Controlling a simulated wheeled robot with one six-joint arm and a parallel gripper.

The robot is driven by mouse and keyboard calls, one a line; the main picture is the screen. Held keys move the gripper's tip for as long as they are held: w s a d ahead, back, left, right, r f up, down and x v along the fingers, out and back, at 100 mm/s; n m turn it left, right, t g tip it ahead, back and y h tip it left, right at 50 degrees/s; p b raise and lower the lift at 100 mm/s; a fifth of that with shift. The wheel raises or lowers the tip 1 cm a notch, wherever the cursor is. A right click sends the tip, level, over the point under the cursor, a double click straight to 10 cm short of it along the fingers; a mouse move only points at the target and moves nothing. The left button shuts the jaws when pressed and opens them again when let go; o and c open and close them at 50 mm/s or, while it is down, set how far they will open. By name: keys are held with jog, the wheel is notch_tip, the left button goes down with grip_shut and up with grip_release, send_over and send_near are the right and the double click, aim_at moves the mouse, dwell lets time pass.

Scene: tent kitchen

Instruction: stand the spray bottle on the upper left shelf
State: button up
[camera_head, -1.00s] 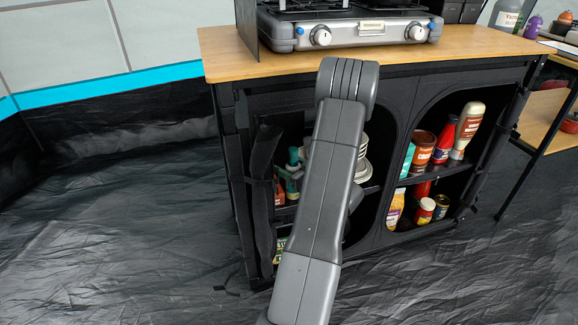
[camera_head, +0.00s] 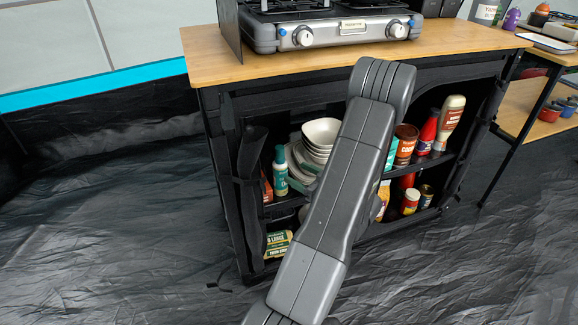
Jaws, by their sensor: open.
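A slim teal bottle (camera_head: 280,172) stands upright on the upper left shelf (camera_head: 284,208) of the black cabinet, left of the stacked dishes. It may be the spray bottle; I cannot make out its top clearly. My arm crosses in front of the cabinet and covers the middle divider and part of both compartments. My gripper does not show; it is hidden behind the arm links.
White bowls and plates (camera_head: 320,134) are stacked on the upper left shelf. A green-labelled pack (camera_head: 277,243) lies below. Bottles and cans, with a red bottle (camera_head: 428,132), fill the right compartment. A stove (camera_head: 330,28) stands on the wooden top (camera_head: 212,62).

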jog(key=shift+v, duration=1.15)
